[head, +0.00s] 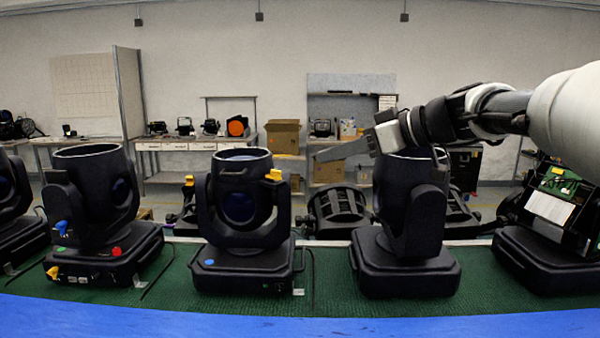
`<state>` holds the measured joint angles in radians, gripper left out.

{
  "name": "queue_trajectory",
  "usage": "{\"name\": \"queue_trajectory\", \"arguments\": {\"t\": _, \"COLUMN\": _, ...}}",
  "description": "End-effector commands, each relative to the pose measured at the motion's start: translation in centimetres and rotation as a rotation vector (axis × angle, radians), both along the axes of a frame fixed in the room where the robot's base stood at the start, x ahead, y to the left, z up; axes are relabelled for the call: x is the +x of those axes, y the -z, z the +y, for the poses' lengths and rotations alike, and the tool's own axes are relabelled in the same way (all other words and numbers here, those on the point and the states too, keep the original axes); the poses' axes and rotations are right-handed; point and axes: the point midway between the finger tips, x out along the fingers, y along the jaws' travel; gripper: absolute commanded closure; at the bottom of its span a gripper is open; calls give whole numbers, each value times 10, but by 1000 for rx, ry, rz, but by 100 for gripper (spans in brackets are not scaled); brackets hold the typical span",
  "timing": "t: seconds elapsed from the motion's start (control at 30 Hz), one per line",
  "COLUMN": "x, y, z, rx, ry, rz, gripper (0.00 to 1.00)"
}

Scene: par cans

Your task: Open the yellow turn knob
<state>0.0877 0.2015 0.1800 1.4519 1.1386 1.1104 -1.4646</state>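A yellow turn knob (274,174) sits at the top right of the yoke of the dark middle par can (240,205). Another yellow knob (52,272) is low on the base of the left par can (95,215). A smaller yellow piece (189,180) shows on a fixture behind. My gripper (328,153) reaches in from the right, in front of the top of the right-centre par can (408,200), its fingers pointing left. It appears apart from the middle can's knob, to its right in the picture. The fingers are seen edge-on, so their opening is unclear.
The par cans stand in a row on a green mat (330,285) with a blue front edge (300,322). The left can also has a red knob (116,251) and a blue one (62,227). An opened fixture (552,205) with a circuit board stands far right. Shelves and boxes are behind.

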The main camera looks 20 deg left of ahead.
Motion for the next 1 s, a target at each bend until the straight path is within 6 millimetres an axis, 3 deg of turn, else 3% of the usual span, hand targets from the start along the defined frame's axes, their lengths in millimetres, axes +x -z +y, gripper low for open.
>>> {"name": "queue_trajectory", "arguments": {"t": 0.53, "x": 38, "y": 45, "z": 101, "rx": -2, "ry": -2, "rz": 4, "gripper": 74}}
{"name": "queue_trajectory", "arguments": {"t": 0.73, "x": 47, "y": 54, "z": 120, "rx": -2, "ry": 1, "rz": 3, "gripper": 74}}
{"name": "queue_trajectory", "arguments": {"t": 1.0, "x": 49, "y": 56, "z": 125, "rx": -2, "ry": 2, "rz": 2, "gripper": 74}}
